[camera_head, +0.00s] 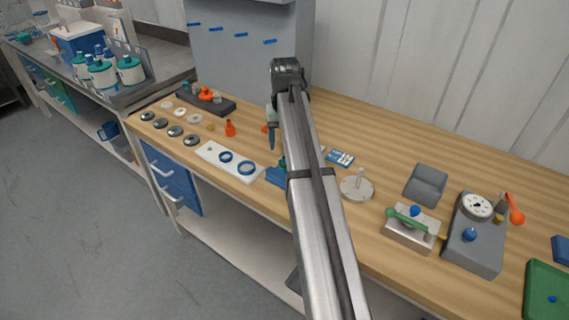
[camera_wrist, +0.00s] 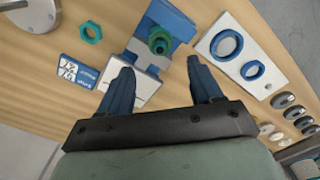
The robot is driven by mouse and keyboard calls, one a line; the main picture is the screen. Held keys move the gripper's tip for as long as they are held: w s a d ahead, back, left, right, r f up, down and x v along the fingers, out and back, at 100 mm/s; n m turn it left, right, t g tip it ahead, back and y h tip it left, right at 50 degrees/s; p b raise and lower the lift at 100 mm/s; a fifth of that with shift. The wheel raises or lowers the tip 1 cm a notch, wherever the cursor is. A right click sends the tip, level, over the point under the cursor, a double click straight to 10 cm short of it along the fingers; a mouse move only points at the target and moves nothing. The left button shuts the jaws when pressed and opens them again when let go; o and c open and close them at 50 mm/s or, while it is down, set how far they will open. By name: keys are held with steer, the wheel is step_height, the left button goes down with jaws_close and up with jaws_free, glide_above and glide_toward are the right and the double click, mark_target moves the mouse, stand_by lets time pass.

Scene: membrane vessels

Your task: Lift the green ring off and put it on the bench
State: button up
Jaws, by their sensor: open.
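A teal-green ring with a lobed rim (camera_wrist: 90,31) lies flat on the wooden bench in the wrist view, beside a blue fixture (camera_wrist: 172,20). A darker green threaded, hollow fitting (camera_wrist: 159,42) stands on the fixture. The fixture's blue base (camera_head: 277,177) also shows in the head view, partly behind my arm. My gripper (camera_wrist: 160,64) is open and empty. Its two blue fingers are spread wide, pointing toward the fixture, with the ring off to the left of them. In the head view my arm hides the ring.
A white plate with two blue rings (camera_wrist: 243,50) lies right of the fixture. A blue-and-white card (camera_wrist: 77,72) and a round metal disc with a post (camera_head: 357,188) are on the other side. A metal block with a green lever (camera_head: 411,232) stands farther right.

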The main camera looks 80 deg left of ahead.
steer(key=shift+s+d+f, duration=0.1)
steer(key=shift+d+f, duration=0.05)
steer(key=shift+f, duration=1.35)
steer(key=shift+d+f, duration=0.15)
steer(key=shift+f, duration=1.35)
steer(key=shift+c, duration=0.2)
steer(key=c, duration=1.1)
